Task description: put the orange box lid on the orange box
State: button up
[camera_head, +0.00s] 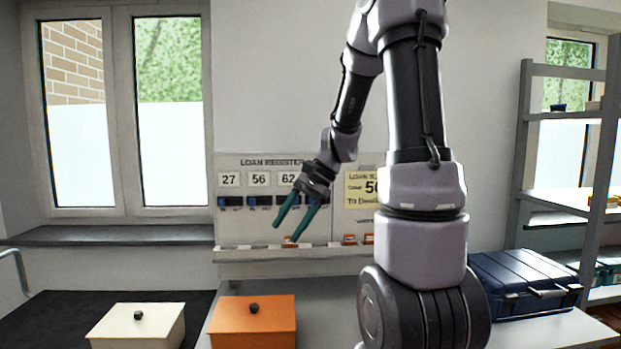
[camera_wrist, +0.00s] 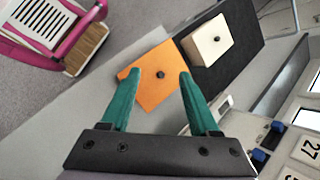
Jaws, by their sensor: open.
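The orange box (camera_head: 252,338) stands on the grey bench at the lower middle of the head view. The orange lid (camera_head: 270,311), with a small dark knob, appears to lie on top of the box. The lid also shows in the wrist view (camera_wrist: 154,88), seen from above between and beyond my fingertips. My gripper (camera_head: 291,231) has two green fingers spread apart, with nothing between them. It is in the air above the lid, to its upper right in the head view. In the wrist view my gripper (camera_wrist: 160,74) points down toward the lid and does not touch it.
A cream box (camera_head: 160,314) with a dark knob stands left of the orange box on a black mat (camera_head: 60,308). A dark blue case (camera_head: 525,275) stands at right. A loan register board (camera_head: 232,228) is on the wall behind. A pink-framed chair (camera_wrist: 62,40) stands on the floor.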

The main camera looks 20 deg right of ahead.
jog(key=s+r+n+t+h, duration=0.4)
jog(key=s+r+n+t, duration=0.2)
jog(key=s+r, duration=0.7)
jog(key=shift+r+n+t+h, duration=0.2)
jog(key=shift+n+t+h, duration=0.1)
jog(key=shift+n+h, duration=0.1)
jog(key=shift+a, duration=0.1)
jog(key=shift+a, duration=0.1)
